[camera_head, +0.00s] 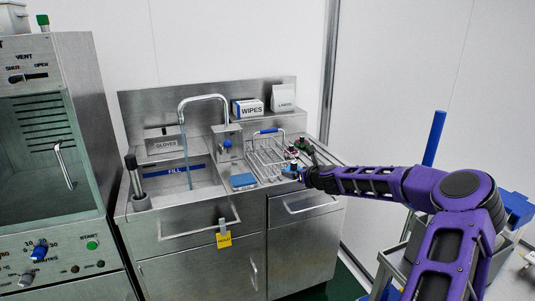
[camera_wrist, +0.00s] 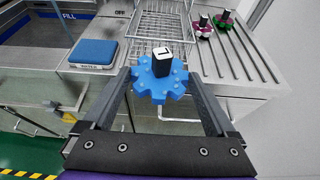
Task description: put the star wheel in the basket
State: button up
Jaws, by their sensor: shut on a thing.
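A blue star wheel (camera_wrist: 160,86) with a black post marked with a 1 on its white top sits between my gripper's (camera_wrist: 160,77) two fingers in the wrist view. My gripper is shut on it, at the counter's front edge. The wire basket (camera_wrist: 150,22) lies just beyond the wheel, on the counter. In the head view the basket (camera_head: 262,152), with a blue handle, stands right of the sink. My gripper (camera_head: 293,173) is by its front right corner there, and the held wheel is small and partly hidden.
A magenta star wheel (camera_wrist: 201,28) and a green one (camera_wrist: 223,19) stand on the ribbed drainboard (camera_wrist: 256,62) to the basket's right. A blue pad (camera_wrist: 93,53) lies to its left. The water-filled sink (camera_head: 178,178) and faucet (camera_head: 184,105) are further left.

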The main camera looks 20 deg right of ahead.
aim_at(263, 155)
jog(key=i+u, duration=0.1)
jog(key=i, duration=0.5)
jog(key=i+l, duration=0.15)
jog(key=i, duration=0.5)
jog(key=j+u, duration=0.05)
